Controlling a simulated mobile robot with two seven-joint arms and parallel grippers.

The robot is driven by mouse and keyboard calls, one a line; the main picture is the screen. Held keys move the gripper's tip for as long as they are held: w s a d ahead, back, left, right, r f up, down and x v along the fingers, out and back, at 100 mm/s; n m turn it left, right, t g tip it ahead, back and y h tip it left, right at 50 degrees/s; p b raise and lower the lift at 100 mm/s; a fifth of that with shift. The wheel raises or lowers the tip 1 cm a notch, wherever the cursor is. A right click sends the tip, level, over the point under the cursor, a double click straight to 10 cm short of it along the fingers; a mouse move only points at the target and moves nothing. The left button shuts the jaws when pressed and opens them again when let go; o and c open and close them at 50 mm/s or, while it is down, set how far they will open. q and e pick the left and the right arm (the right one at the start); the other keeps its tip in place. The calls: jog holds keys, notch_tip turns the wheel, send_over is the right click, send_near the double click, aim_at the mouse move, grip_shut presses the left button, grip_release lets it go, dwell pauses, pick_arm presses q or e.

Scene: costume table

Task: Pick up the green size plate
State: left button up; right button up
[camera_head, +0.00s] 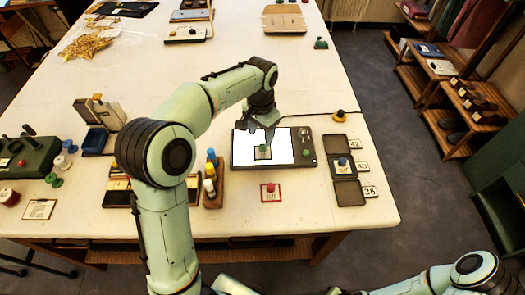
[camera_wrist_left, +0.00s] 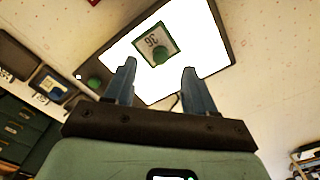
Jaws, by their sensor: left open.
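The green size plate (camera_head: 263,153) is a small dark-edged tile with a green knob. It lies on the bright white light panel (camera_head: 240,149) near the table's front. In the left wrist view the plate (camera_wrist_left: 143,39) shows a 36, upside down, with its green knob in front of the gripper. My left gripper (camera_head: 265,135) is above the panel, just beyond the plate, pointing down. In the left wrist view its fingers (camera_wrist_left: 159,68) are apart and empty, with the plate apart from them. My right gripper is out of view.
A red-knobbed plate (camera_head: 270,192) lies in front of the panel. To the right are dark trays (camera_head: 349,193) with number cards, and a blue-knobbed plate (camera_head: 343,164) in one. A bottle rack (camera_head: 214,185) stands left.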

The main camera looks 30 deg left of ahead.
aim_at(262, 147)
pick_arm(q)
jog(key=shift+w+f, duration=0.1)
jog(key=shift+f, duration=0.55)
jog(key=f, duration=0.5)
jog(key=shift+w+a, duration=0.1)
jog(key=shift+w, duration=0.1)
jog(key=shift+c, duration=0.3)
grip_shut()
